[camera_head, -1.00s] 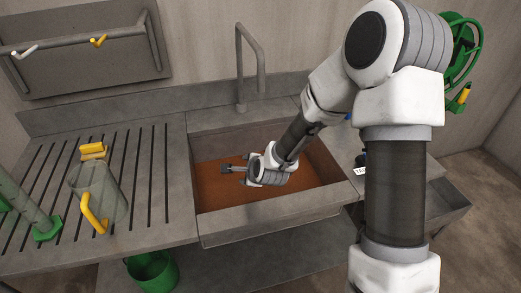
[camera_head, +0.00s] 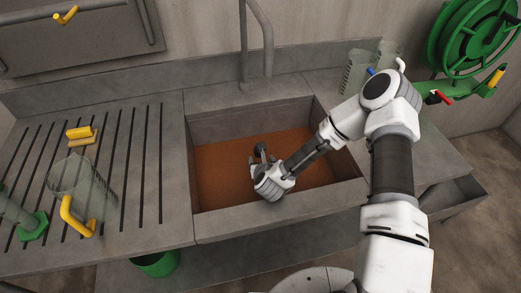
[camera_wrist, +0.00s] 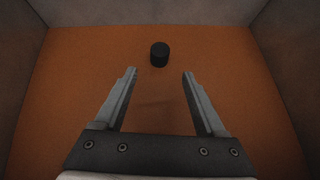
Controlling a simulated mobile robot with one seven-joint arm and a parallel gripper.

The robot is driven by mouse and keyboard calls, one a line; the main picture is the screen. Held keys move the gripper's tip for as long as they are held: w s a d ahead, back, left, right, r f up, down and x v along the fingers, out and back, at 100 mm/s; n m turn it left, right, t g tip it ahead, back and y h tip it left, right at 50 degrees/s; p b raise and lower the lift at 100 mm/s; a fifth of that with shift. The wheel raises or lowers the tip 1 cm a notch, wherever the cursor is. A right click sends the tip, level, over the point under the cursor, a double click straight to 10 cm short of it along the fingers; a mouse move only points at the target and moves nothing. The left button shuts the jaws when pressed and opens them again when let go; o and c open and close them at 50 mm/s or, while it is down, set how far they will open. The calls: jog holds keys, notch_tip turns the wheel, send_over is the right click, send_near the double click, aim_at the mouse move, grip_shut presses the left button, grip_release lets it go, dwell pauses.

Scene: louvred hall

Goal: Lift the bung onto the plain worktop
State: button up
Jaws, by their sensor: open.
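The bung (camera_wrist: 160,54) is a small dark cylinder standing on the orange-brown floor of the sink basin in the wrist view. In that view my gripper (camera_wrist: 160,74) is open, its fingers pointing toward the bung, which is beyond the tips and roughly midway between them. Nothing is between the fingers. In the head view my gripper (camera_head: 262,155) is over the sink (camera_head: 210,165); a dark shape at its fingertips may be the bung, but I cannot tell. The plain worktop (camera_head: 425,160) is right of the sink, partly behind my arm.
The grooved drainboard (camera_head: 135,200) at left holds a clear jug (camera_head: 85,190) with a yellow handle and a yellow block (camera_head: 80,133). A tap (camera_head: 267,50) rises behind the sink. Clear vessels (camera_head: 355,70) stand at the worktop's back. A green bucket (camera_head: 156,263) is below.

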aim_at(260, 155)
jog(key=b+x, duration=0.4)
jog(key=x, duration=0.4)
jog(key=shift+s+f, duration=0.1)
jog(key=shift+w+a+f+b, duration=0.1)
jog(key=shift+w+f+b, duration=0.2)
jog(key=shift+w+b, duration=0.4)
grip_shut()
dwell(1.2)
